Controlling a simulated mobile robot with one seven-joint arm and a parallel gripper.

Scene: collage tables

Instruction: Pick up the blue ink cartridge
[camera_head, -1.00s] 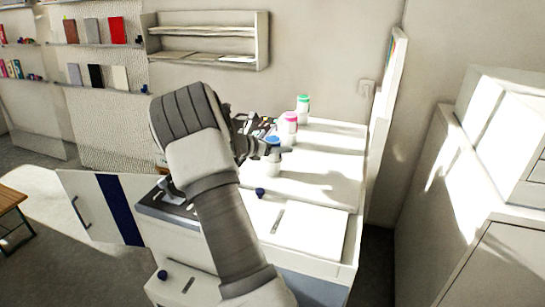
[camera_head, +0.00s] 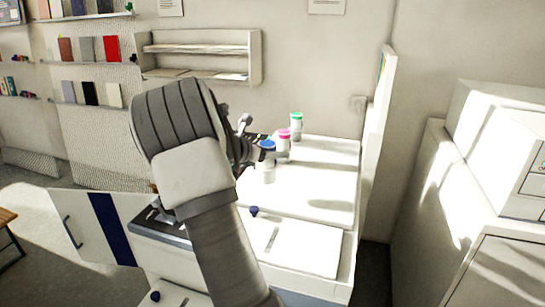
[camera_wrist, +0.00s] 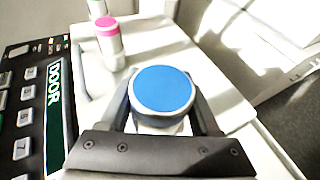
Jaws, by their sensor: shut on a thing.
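The blue ink cartridge (camera_wrist: 162,90) has a flat round blue cap on a white body. In the wrist view it sits between the two fingers of my gripper (camera_wrist: 165,108), which is shut on it. In the head view the cartridge (camera_head: 267,146) shows beside the gripper (camera_head: 262,156), partly covered by it. It is upright at the left side of the white table top (camera_head: 315,185). Whether its base touches the table cannot be told. A pink-capped cartridge (camera_wrist: 109,42) and a green-capped one (camera_head: 296,121) stand behind it.
A dark keypad panel with a "DOOR" display (camera_wrist: 40,105) lies left in the wrist view. A small dark blue knob (camera_head: 253,211) and a flat white panel (camera_head: 300,246) are at the table's front. A tall white board (camera_head: 377,130) edges the right side. The table's middle is clear.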

